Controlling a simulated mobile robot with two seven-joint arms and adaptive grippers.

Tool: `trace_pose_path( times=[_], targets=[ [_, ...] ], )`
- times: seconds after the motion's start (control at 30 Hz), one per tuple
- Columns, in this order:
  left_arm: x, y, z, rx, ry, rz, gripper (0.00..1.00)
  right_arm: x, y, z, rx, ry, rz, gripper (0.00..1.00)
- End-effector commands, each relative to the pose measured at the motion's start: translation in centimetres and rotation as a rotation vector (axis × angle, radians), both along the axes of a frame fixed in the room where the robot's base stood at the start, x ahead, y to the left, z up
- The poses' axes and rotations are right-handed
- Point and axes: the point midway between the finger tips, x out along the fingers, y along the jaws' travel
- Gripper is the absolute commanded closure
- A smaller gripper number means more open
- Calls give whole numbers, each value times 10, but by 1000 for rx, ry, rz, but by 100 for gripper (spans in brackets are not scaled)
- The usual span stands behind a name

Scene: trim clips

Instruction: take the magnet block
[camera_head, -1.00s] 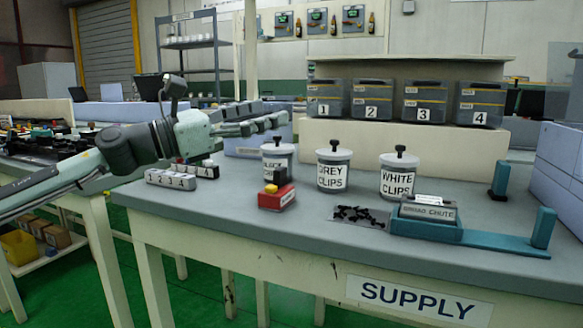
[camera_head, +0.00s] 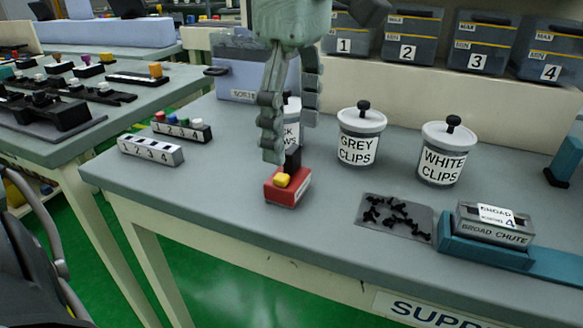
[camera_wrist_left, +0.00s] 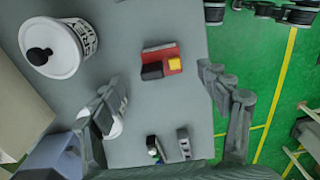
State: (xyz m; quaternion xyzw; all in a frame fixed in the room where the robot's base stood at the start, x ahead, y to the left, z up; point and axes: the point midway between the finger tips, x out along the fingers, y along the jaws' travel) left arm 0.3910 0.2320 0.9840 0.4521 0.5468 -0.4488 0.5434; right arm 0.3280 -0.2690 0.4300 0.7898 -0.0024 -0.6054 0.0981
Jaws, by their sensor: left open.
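The magnet block appears to be the red block (camera_head: 287,187) near the front of the bench, with a yellow piece and a black upright piece on top; its label is too small to read. It also shows in the left wrist view (camera_wrist_left: 161,60), between and beyond the fingertips. My left gripper (camera_head: 289,142) is open and empty, fingers pointing down just above and behind the block. One finger partly overlaps the black piece's area in the head view; whether they touch I cannot tell. My right gripper is not in view.
A jar partly hidden by my fingers (camera_head: 292,110), a grey clips jar (camera_head: 358,150) and a white clips jar (camera_head: 443,165) stand behind and to the right. Two numbered racks (camera_head: 150,150) (camera_head: 183,129) sit left. Black clips lie on a mat (camera_head: 372,222) beside the broad chute (camera_head: 490,228).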

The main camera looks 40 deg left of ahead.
Motion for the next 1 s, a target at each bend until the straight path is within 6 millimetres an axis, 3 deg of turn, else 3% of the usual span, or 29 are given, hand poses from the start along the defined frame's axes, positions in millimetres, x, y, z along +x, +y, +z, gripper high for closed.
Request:
trace_pose_path(
  times=[0.4, 0.73, 1.0],
  targets=[
    [-3, 7, -57, -7, 3, -1, 24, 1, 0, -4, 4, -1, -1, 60],
    [-2, 7, -65, -7, -2, 1, 24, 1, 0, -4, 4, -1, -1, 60],
    [-2, 7, -64, -7, -2, 1, 56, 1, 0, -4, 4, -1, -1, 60]
  ],
)
